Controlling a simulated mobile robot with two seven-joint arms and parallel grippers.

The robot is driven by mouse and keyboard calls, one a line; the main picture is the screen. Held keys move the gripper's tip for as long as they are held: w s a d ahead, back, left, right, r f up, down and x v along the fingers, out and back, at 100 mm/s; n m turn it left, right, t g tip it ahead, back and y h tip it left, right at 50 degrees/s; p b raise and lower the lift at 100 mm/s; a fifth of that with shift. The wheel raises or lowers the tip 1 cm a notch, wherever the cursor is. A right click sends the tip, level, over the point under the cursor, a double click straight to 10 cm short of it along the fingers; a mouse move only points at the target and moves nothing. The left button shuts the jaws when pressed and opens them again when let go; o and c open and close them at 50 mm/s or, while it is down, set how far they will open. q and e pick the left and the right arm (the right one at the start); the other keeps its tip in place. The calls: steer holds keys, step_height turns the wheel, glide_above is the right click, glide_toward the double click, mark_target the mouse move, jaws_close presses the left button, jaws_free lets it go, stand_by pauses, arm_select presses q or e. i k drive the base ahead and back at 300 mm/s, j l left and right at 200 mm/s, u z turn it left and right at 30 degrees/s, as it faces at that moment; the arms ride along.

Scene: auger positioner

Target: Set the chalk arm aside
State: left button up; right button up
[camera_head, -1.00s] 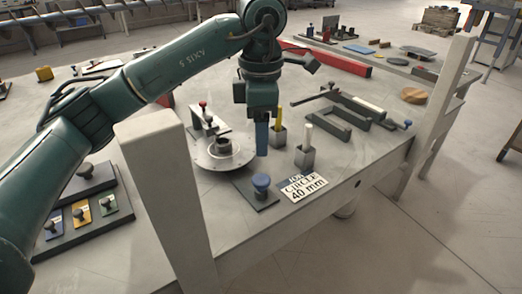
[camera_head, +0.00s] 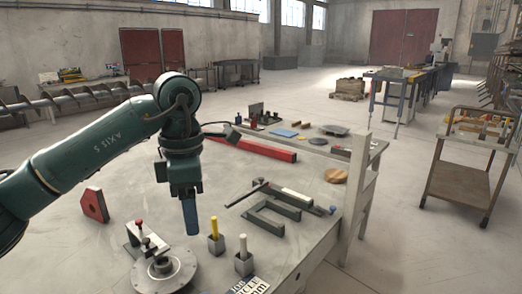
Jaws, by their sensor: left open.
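My left gripper (camera_head: 190,216) hangs down over the table, open and empty, its blue fingers seen nearly edge-on. It is just left of a yellow stick (camera_head: 214,226) standing in a small grey cup (camera_head: 216,244). A white stick (camera_head: 243,246) stands in a second cup (camera_head: 243,265). Right of these lie a dark bar (camera_head: 248,195) and a dark open bracket frame (camera_head: 278,217). Beside them is a bar with a pale section (camera_head: 297,195) and a blue knob (camera_head: 332,209) at its right end. I cannot tell which is the chalk arm. My right gripper is out of view.
A round metal disc fixture (camera_head: 165,272) with a red-knobbed clamp (camera_head: 139,224) is at the front left. A red block (camera_head: 95,205) and a long red beam (camera_head: 262,148) lie behind. A printed card (camera_head: 249,287) is at the front edge. A trolley (camera_head: 465,165) stands right.

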mark_target(136, 226)
steer(key=k+l, duration=0.2)
steer(key=k, duration=0.3)
steer(key=k+l, duration=0.2)
steer(key=k, duration=0.25)
